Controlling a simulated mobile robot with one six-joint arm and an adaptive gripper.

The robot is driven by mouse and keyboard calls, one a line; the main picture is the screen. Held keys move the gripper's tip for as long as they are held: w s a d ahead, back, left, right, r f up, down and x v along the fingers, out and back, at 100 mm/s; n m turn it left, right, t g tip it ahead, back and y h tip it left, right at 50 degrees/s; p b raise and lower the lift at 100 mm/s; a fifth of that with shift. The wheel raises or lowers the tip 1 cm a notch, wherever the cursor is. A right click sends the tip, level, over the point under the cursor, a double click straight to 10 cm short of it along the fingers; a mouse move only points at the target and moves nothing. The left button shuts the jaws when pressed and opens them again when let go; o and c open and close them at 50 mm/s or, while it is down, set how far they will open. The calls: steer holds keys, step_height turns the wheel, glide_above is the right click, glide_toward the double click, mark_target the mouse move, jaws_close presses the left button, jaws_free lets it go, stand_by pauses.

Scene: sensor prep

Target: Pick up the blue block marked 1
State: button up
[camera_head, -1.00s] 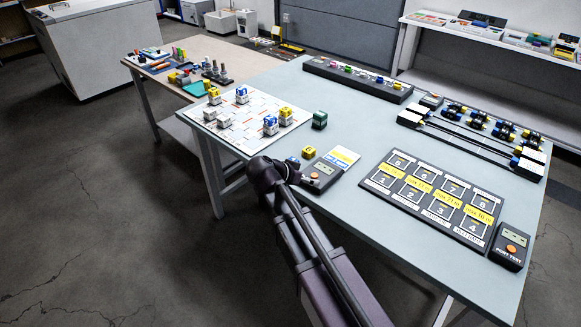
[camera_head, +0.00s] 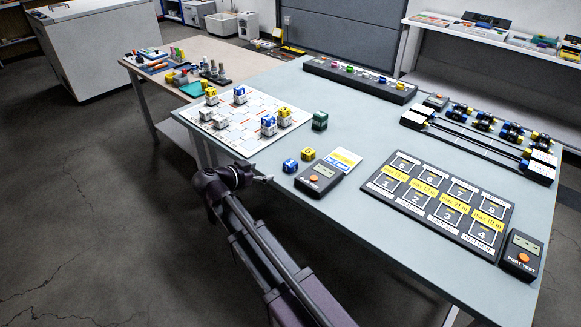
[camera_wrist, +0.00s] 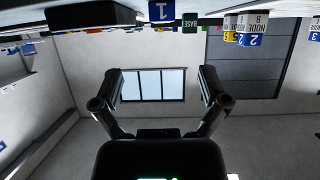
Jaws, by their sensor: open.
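The blue block marked 1 (camera_head: 290,166) stands on the blue-grey table near its front left edge, beside a yellow block (camera_head: 308,154) and a port tester (camera_head: 318,178). Its number 1 shows in the wrist view (camera_wrist: 161,11), where the scene appears upside down and the block is at the top edge. My gripper (camera_head: 266,179) is at the table's front edge, just left of and nearer than the blue block. In the wrist view my gripper (camera_wrist: 161,84) has its fingers wide apart with nothing between them.
A green block (camera_head: 320,121) stands behind. A patterned white board (camera_head: 240,131) carries several blue and yellow topped blocks. A dark numbered panel (camera_head: 437,205) and a second tester (camera_head: 521,255) lie to the right.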

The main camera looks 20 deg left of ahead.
steer(key=b, duration=0.3)
glide_toward(289, 164)
steer(key=x, duration=0.4)
steer(key=shift+f, duration=0.2)
steer(key=shift+x, duration=0.8)
steer(key=shift+r, duration=0.15)
steer(key=shift+b+x, duration=1)
steer(key=shift+x, duration=1.65)
steer(key=c, duration=1.1)
